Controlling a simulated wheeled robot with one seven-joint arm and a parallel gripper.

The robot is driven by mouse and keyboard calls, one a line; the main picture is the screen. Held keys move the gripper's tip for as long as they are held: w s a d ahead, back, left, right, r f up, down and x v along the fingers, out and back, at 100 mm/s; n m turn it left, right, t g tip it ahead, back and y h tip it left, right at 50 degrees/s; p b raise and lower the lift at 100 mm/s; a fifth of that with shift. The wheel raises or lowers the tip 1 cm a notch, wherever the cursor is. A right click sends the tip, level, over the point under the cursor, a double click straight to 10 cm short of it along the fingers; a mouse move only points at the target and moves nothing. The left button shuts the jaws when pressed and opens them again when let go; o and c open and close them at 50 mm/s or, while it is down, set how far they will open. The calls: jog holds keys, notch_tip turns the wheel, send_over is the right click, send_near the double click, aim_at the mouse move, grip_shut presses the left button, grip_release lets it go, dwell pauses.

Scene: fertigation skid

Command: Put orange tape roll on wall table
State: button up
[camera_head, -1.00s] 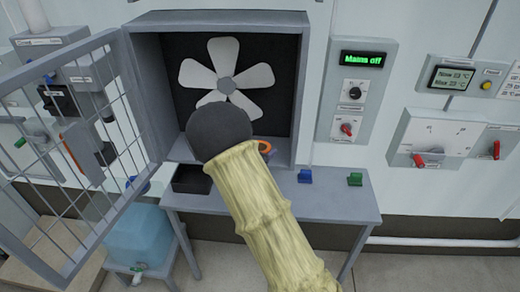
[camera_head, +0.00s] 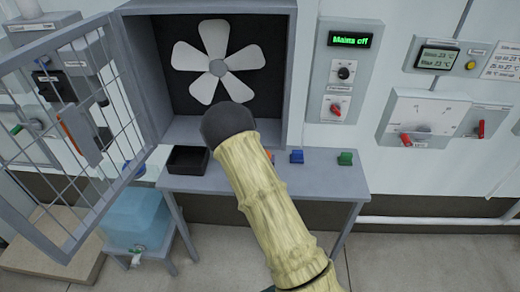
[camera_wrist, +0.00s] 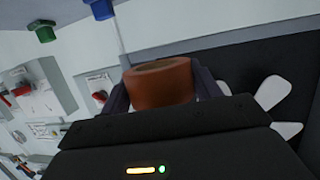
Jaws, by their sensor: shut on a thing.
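The orange tape roll (camera_wrist: 160,82) is between the two dark fingers of my gripper (camera_wrist: 163,88) in the wrist view, and the gripper is shut on it. In the head view my forearm hides the gripper and nearly all of the roll; only a small orange bit (camera_head: 270,155) shows at the arm's right edge. The wall table (camera_head: 315,186) is a grey table against the wall, below the fan box. I cannot tell how high the roll is above its top.
On the table stand a black tray (camera_head: 187,160) at left, a blue block (camera_head: 297,156) and a green block (camera_head: 345,158) at right. The open mesh door (camera_head: 75,130) of the fan box (camera_head: 291,80) juts out at left. The table's right front is bare.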

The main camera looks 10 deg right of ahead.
jog(key=s+a+f+n+y, duration=0.1)
jog(key=s+f+n+y, duration=0.1)
jog(key=f, duration=0.5)
jog(key=s+a+f+n+t+y, duration=0.1)
jog(key=s+f+n+y, duration=0.2)
jog(key=f, duration=0.4)
jog(key=s+y, duration=0.1)
jog(key=s, duration=0.1)
jog(key=shift+s+a+f, duration=0.35)
jog(key=shift+s+f, duration=0.05)
jog(key=shift+w+a, duration=0.1)
jog(key=shift+a, duration=0.05)
